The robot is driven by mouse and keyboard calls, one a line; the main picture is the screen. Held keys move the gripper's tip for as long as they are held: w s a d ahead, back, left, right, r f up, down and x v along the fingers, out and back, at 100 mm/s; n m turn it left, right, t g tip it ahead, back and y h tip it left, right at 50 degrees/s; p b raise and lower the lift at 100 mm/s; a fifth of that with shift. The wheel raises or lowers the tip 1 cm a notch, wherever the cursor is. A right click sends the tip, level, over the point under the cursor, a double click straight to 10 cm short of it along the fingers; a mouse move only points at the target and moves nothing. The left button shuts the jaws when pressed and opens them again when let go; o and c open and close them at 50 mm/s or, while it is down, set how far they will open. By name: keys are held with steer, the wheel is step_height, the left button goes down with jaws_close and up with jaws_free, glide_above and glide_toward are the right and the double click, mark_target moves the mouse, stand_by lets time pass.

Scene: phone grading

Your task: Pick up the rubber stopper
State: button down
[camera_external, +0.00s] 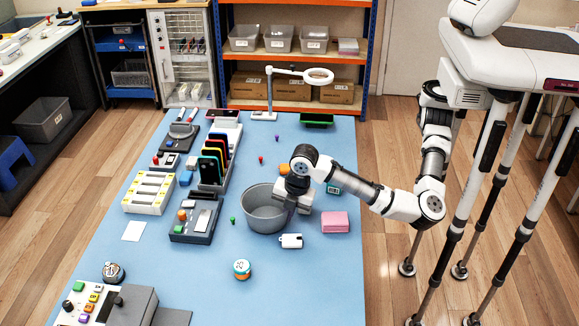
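I cannot clearly make out a rubber stopper; it may be hidden or too small to tell. My gripper (291,204) points down at the right rim of a round grey bin (262,222) on the blue table (300,295). Its fingers overlap the rim in the picture, and I cannot tell whether they touch it or hold anything. The bin's inside is partly hidden by my gripper. Small pieces stand nearby: a red one (261,160), a purple one (277,138) and a green one (232,220).
A pink block (334,222), a white item (291,241) and a round tub (242,269) lie near the bin. A lamp (300,73) stands behind. The table's front right is clear.

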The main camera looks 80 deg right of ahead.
steer(key=shift+f, duration=0.15)
steer(key=shift+f, duration=0.2)
steer(key=c, duration=1.6)
jaws_free()
steer(key=shift+c, duration=0.2)
steer(key=shift+r, duration=0.15)
steer(key=v, duration=1.1)
steer(key=shift+r+b, duration=0.2)
steer(key=shift+b, duration=0.25)
steer(key=o, duration=0.3)
steer(key=shift+s+r, duration=0.1)
steer(key=shift+r, duration=0.25)
